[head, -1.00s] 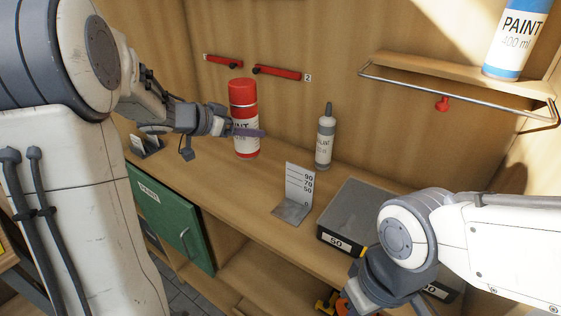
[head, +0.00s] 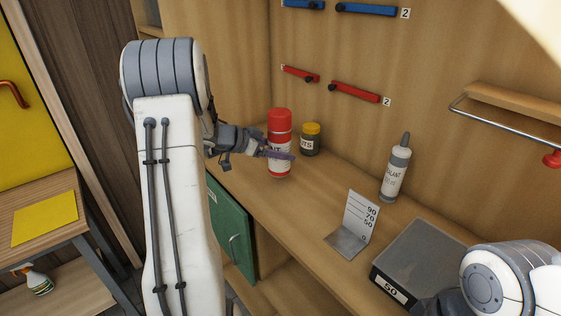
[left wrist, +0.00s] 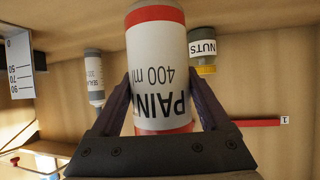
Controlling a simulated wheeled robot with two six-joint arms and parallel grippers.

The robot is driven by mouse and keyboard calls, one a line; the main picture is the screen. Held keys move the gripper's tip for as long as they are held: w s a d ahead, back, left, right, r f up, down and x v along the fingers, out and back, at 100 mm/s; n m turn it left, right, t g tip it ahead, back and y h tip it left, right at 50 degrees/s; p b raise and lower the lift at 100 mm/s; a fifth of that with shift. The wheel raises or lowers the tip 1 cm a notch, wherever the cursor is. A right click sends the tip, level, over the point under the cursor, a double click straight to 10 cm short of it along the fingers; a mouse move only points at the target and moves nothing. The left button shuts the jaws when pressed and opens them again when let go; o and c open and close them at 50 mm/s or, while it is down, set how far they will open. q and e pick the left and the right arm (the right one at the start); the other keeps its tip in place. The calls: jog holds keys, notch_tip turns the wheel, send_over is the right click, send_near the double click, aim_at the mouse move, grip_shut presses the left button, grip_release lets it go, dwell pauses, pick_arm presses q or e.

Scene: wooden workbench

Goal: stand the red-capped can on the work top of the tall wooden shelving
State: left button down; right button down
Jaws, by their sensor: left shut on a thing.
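The red-capped can (head: 279,122) has a white label reading PAINT and a red band at its base. It is upright at the left part of the wooden work top (head: 290,215). My left gripper (head: 278,155) is shut around its lower body. The left wrist view shows the can (left wrist: 158,55) upside down between both fingers. The can's base is at or just above the work top; I cannot tell whether it touches. My right arm shows at the lower right of the head view, its fingers out of frame.
A yellow-lidded nuts jar (head: 311,140) stands close behind the can, to its right. Further right are a sealant bottle (head: 394,175), a metal scale stand (head: 357,225) and a grey box (head: 420,258). Red holders (head: 354,92) are on the back panel. Work top between can and stand is clear.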

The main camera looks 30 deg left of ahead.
aim_at(280, 161)
pick_arm(q)
jog(key=shift+f, duration=1.85)
jog(key=shift+f, duration=0.2)
grip_release()
jog(key=shift+r, duration=0.1)
jog(key=shift+s+a+r, duration=0.1)
jog(key=shift+s+r, duration=0.05)
jog(key=v, duration=1.1)
jog(key=shift+s, duration=0.25)
